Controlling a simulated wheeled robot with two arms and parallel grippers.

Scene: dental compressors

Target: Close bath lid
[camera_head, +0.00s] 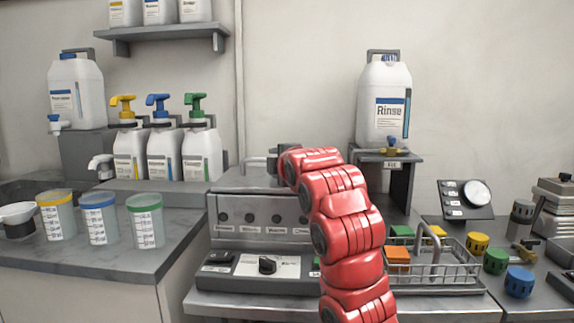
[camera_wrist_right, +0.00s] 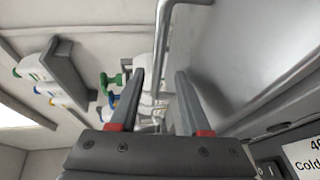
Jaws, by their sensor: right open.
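The bath (camera_head: 258,215) is a grey metal box with a row of knobs on its front, in the middle of the head view. Its grey lid (camera_head: 238,179) is at the top, with a metal bar handle (camera_head: 252,160); how far it is raised I cannot tell. My right gripper (camera_head: 273,160) is at the handle, partly hidden by my red arm. In the right wrist view my right gripper (camera_wrist_right: 160,73) is open, and the handle (camera_wrist_right: 163,45) appears between or just beyond its fingertips. The lid (camera_wrist_right: 235,45) fills the right side there. My left gripper is not in view.
A control panel (camera_head: 266,266) with a dark knob lies before the bath. A wire basket (camera_head: 455,275) with coloured blocks stands to the right. Pump bottles (camera_head: 163,153) and measuring cups (camera_head: 100,223) stand left. A Rinse jug (camera_head: 384,100) stands on a stand behind right.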

